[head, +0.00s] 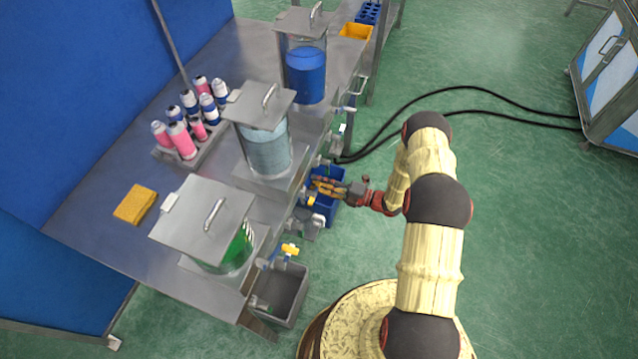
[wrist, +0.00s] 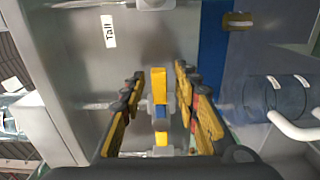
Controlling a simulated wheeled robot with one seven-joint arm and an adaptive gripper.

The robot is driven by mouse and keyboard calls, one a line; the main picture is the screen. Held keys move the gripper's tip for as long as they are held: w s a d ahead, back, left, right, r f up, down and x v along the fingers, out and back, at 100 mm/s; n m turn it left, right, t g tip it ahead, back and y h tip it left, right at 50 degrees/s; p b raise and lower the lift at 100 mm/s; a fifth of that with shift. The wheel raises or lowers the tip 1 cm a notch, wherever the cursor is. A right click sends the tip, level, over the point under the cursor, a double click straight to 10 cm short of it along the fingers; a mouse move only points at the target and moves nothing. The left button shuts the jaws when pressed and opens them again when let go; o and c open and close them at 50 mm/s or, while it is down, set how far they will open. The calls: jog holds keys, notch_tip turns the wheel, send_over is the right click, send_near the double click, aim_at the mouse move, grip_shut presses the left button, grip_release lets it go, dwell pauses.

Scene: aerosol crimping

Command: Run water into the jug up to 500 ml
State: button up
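My gripper (head: 328,184) is at the front edge of the bench, by the tap side of the middle tank (head: 268,152), which holds clear, pale liquid. In the wrist view my gripper (wrist: 159,76) has its fingers spread apart. A tap with a yellow handle (wrist: 159,82) and a blue part lies between the fingers, with gaps visible on both sides. A clear cylindrical vessel (wrist: 275,96) with a white handle, seemingly the jug, shows at the right of the wrist view. Its marks and water level cannot be read. In the head view my gripper partly hides this area.
A green-liquid tank (head: 233,249) and a blue-liquid tank (head: 305,76) flank the middle one. A blue bin (head: 328,211) and a grey bin (head: 282,293) stand by the bench front. Black hoses (head: 470,112) cross the open floor.

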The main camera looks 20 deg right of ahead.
jog(key=shift+c, duration=0.5)
grip_shut()
dwell(0.3)
